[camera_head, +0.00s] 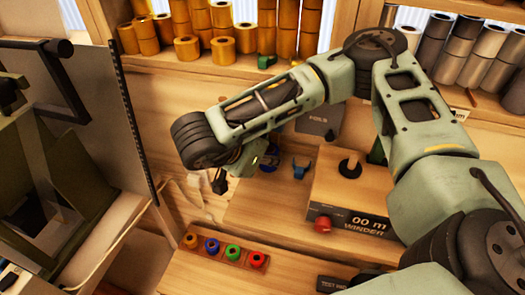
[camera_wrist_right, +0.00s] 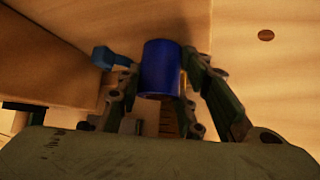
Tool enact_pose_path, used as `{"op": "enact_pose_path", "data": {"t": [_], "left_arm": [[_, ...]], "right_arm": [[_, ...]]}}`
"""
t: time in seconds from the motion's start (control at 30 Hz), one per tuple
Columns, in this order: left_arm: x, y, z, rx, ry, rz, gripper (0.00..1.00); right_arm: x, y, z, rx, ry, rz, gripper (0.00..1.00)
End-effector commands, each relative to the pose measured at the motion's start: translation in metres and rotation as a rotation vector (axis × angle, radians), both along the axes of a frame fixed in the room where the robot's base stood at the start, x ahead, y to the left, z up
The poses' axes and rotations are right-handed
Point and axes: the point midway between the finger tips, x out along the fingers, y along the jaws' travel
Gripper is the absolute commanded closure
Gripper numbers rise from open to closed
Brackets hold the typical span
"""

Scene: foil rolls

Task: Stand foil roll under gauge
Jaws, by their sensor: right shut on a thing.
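A blue foil roll (camera_wrist_right: 161,68) sits between the fingers of my right gripper (camera_wrist_right: 165,90) in the right wrist view. The fingers are shut on it. In the head view my right gripper (camera_head: 258,156) is above the light wooden bench, and the blue roll (camera_head: 269,161) shows dark and partly hidden at its tip. A small blue forked piece (camera_head: 300,168) stands just right of the roll, apart from it. It also shows in the right wrist view (camera_wrist_right: 112,58), left of the roll. I cannot tell for sure whether it is the gauge. My left gripper is not in view.
A wooden winder box (camera_head: 352,200) with a black spindle and red knob (camera_head: 323,224) stands right of the forked piece. A strip of coloured rings (camera_head: 226,251) lies in front. Gold and grey rolls fill the back shelf. A dark frame (camera_head: 60,150) stands left.

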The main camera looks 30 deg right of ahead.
Motion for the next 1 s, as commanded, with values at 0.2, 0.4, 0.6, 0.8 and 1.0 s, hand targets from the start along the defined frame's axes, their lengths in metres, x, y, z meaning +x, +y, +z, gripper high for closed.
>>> {"op": "enact_pose_path", "data": {"t": [0.2,0.4,0.6,0.8,1.0], "left_arm": [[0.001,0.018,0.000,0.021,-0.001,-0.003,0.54],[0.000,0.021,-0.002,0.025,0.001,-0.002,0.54],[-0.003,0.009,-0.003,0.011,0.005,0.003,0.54],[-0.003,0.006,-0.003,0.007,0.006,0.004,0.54],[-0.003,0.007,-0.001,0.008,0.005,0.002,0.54]], "right_arm": [[0.001,0.001,0.000,0.002,-0.002,0.001,0.98],[0.001,0.001,-0.002,0.002,-0.002,0.003,0.58],[0.001,0.002,-0.001,0.002,-0.003,0.002,0.47],[0.001,0.002,-0.001,0.002,-0.003,0.004,0.47],[0.000,0.009,0.008,0.003,-0.006,0.007,0.47]]}}
